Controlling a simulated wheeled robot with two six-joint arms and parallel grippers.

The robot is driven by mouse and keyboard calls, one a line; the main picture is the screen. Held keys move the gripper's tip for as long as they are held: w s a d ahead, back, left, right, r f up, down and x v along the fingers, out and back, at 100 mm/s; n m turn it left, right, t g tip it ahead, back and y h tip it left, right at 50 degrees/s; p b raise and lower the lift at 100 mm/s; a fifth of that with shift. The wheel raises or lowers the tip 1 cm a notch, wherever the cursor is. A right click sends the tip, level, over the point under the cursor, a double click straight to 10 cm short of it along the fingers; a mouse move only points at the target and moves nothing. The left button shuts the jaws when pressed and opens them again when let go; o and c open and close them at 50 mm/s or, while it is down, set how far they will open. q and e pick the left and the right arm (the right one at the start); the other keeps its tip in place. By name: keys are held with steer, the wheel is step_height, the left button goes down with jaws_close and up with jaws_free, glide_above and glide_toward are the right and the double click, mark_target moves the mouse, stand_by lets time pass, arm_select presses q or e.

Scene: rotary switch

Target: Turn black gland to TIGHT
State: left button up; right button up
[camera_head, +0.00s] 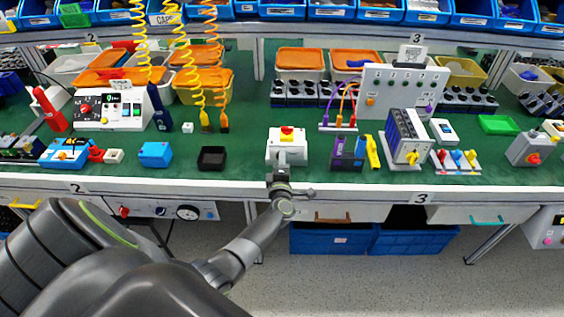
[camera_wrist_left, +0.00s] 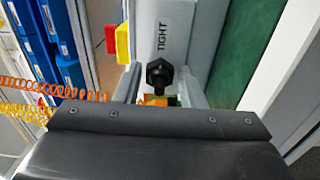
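The black gland (camera_wrist_left: 159,74) sticks out of a light grey box (camera_wrist_left: 182,18) in the left wrist view. The word TIGHT is printed on the box beside the gland. In the head view the box (camera_head: 287,156) stands at the bench's front edge, with a red and yellow knob (camera_head: 287,133) on top; the gland is hidden there. My left gripper (camera_head: 280,176) is at the near side of the box. In the left wrist view its two fingers (camera_wrist_left: 160,88) stand on either side of the gland with gaps between, so it is open. My right gripper is out of view.
A black tray (camera_head: 211,158) stands left of the box, and a holder with pens (camera_head: 347,152) stands close on its right. The green bench top (camera_head: 250,120) is clear behind the box. Drawers (camera_head: 345,213) hang under the front edge.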

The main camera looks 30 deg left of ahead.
arm_select(q)
steer(key=shift+o, duration=1.1)
steer(key=shift+s+d, duration=0.25)
steer(key=shift+s, duration=0.1)
steer(key=b+v, duration=0.1)
steer(key=v, duration=1.5)
steer(key=shift+s+d+b, duration=0.2)
steer(key=shift+b, duration=0.1)
